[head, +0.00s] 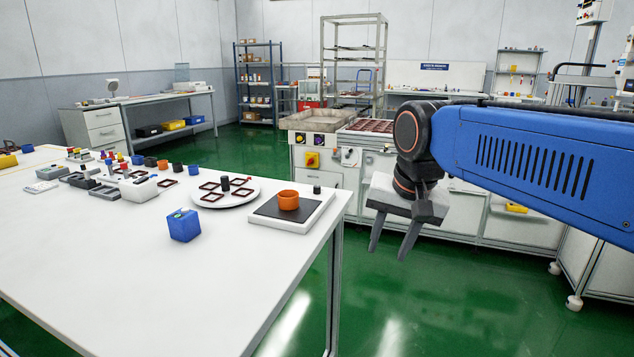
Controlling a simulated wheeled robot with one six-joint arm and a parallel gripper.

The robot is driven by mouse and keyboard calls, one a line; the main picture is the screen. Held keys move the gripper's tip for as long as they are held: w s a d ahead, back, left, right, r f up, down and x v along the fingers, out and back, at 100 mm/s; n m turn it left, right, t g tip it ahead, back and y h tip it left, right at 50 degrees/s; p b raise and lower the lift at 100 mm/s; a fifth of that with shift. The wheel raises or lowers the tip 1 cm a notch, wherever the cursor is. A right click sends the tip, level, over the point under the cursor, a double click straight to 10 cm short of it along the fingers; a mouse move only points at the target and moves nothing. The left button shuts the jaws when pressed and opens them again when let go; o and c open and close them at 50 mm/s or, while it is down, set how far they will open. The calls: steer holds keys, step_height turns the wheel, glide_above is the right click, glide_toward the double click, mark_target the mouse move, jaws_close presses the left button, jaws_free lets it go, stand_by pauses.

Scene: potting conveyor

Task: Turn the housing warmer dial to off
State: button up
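A light cabinet in the middle carries controls on its front. My gripper (387,254) hangs in the air right of and nearer than these controls. Its fingers point down, apart and empty.
A white table (180,270) fills the left foreground, holding a blue cube (184,225), an orange cup (289,200) on a dark-topped plate and several small parts. A grey tray (300,121) and dark red grid trays (369,125) top the cabinet. Green floor (430,300) lies open below my gripper.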

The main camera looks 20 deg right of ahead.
steer(key=w+a+r+m+g, duration=0.25)
steer(key=w+r+m, duration=0.65)
steer(key=w+r, duration=0.65)
steer(key=m+g, duration=0.1)
steer(key=m, duration=0.9)
glide_toward(317, 186)
step_height(317, 186, down, 8)
steer(key=shift+f, duration=0.15)
jaws_close()
